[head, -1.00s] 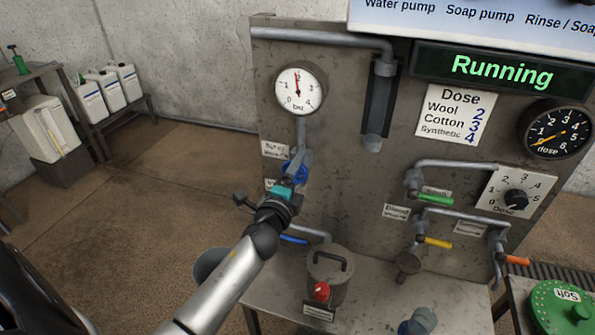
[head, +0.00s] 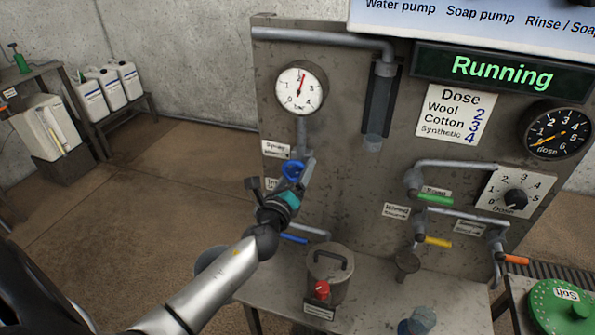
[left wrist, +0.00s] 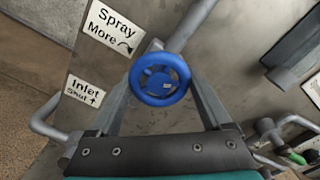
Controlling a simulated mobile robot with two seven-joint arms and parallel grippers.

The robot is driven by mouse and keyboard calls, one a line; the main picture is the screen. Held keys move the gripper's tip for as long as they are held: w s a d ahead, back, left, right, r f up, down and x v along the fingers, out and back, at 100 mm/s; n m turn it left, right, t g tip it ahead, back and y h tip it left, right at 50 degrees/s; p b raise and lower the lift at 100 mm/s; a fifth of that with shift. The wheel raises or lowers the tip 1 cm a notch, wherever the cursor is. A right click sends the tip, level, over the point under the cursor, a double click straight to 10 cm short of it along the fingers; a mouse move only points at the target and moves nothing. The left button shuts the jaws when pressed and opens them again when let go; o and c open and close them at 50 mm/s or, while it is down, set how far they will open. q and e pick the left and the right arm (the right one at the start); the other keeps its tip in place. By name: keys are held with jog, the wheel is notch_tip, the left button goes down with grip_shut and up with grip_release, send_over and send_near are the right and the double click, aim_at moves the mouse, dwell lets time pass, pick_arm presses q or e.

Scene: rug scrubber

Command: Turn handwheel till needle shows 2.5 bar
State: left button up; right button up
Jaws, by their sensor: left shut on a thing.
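The blue handwheel (head: 293,171) sits on the pipe below the round pressure gauge (head: 301,89) on the metal panel. The gauge's red needle points just right of straight up, a little past 2 on the bar scale. My left gripper (head: 299,168) is at the handwheel, with its jaws shut on the rim. In the left wrist view the wheel (left wrist: 160,79) lies between the two grey fingers (left wrist: 162,85). A label beside it reads "Spray More" (left wrist: 115,30) with a curved arrow. My right gripper is out of view.
A blue lever (head: 294,239) sits just below the gripper. A lidded metal canister (head: 329,270) with a red knob stands on the bench (head: 265,287). Green, yellow and orange valve levers are to the right. A display reads "Running" (head: 502,71).

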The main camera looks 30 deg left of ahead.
pick_arm(q)
jog(key=shift+m, duration=0.4)
jog(key=o, duration=1.2)
jog(key=shift+c, duration=0.2)
jog(key=shift+s, duration=0.15)
jog(key=b+v, duration=0.1)
jog(key=v, duration=1.4)
jog(key=shift+b, duration=0.35)
jog(key=shift+a, duration=0.1)
